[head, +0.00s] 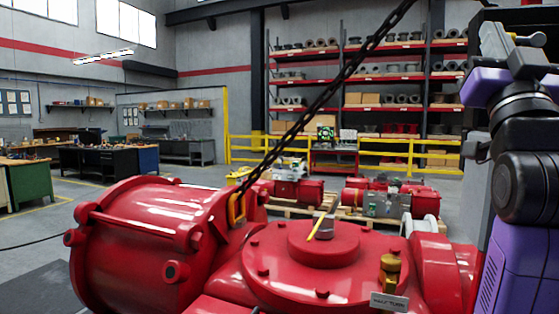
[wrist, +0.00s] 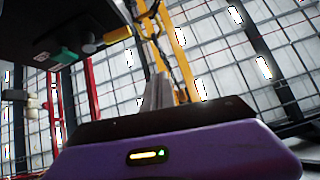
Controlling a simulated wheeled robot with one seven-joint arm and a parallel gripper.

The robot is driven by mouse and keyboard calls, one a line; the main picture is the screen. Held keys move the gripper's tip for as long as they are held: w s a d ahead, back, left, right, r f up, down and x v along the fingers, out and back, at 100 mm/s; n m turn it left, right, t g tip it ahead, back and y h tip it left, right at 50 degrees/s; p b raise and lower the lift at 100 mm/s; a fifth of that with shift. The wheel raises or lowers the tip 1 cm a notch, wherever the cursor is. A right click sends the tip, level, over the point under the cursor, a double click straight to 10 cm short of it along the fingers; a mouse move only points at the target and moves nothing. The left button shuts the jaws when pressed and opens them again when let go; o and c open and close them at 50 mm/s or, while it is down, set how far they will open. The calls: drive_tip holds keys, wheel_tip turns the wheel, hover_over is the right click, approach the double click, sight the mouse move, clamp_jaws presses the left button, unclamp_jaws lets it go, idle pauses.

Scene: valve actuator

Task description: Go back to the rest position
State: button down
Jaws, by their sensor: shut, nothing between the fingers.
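The large red valve actuator (head: 150,230) fills the lower part of the head view. Its round top cover carries a grey stub with a yellow pointer (head: 320,228). A brass fitting (head: 390,270) with a small tag stands at its front right. My arm, purple and black (head: 525,190), is folded up at the right edge of the head view, beside the actuator and apart from it. In the wrist view my gripper (wrist: 158,88) shows as grey fingers close together, shut and empty, pointing up past the purple wrist housing. No part of the actuator is clear there.
A dark chain (head: 325,97) slants from the actuator's yellow lug to the upper right, passing left of my arm. Yellow railings (head: 390,155), shelves (head: 365,70) and pallets with red units stand behind. Workbenches (head: 108,160) are at left. Open floor (head: 55,205) lies left of the actuator.

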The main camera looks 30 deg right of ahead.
drive_tip(key=w+a+f+n+t+y, duration=0.2)
drive_tip(key=a+f+y, duration=0.1)
drive_tip(key=f, duration=0.7)
drive_tip(key=w+a+f+n+t+y, duration=0.1)
drive_tip(key=w+a+f+n+y, duration=0.25)
drive_tip(key=f, duration=0.55)
drive_tip(key=w+a+f+n+t+y, duration=0.1)
drive_tip(key=w+a+f+t+y, duration=0.15)
drive_tip(key=f, duration=0.75)
drive_tip(key=s+a+f+n+g+y+b, duration=0.1)
drive_tip(key=s+a+f+y, duration=0.3)
drive_tip(key=f, duration=0.5)
drive_tip(key=s+a+f+n+g+y, duration=0.1)
drive_tip(key=s+a+f+y, duration=0.15)
drive_tip(key=a+f, duration=0.5)
drive_tip(key=s+a+f+n+g+y, duration=0.1)
drive_tip(key=s+a+f+g+y, duration=0.1)
drive_tip(key=s+f, duration=0.9)
drive_tip(key=s+a+f+n+g+y+b, duration=0.1)
drive_tip(key=s+a+f+g, duration=0.4)
drive_tip(key=s+f, duration=0.6)
drive_tip(key=a+n+y, duration=0.1)
drive_tip(key=y, duration=0.1)
drive_tip(key=shift+s+a+y+b, duration=0.15)
drive_tip(key=shift+a+y+b, duration=0.15)
drive_tip(key=shift+a+y, duration=0.1)
drive_tip(key=shift+d, duration=0.1)
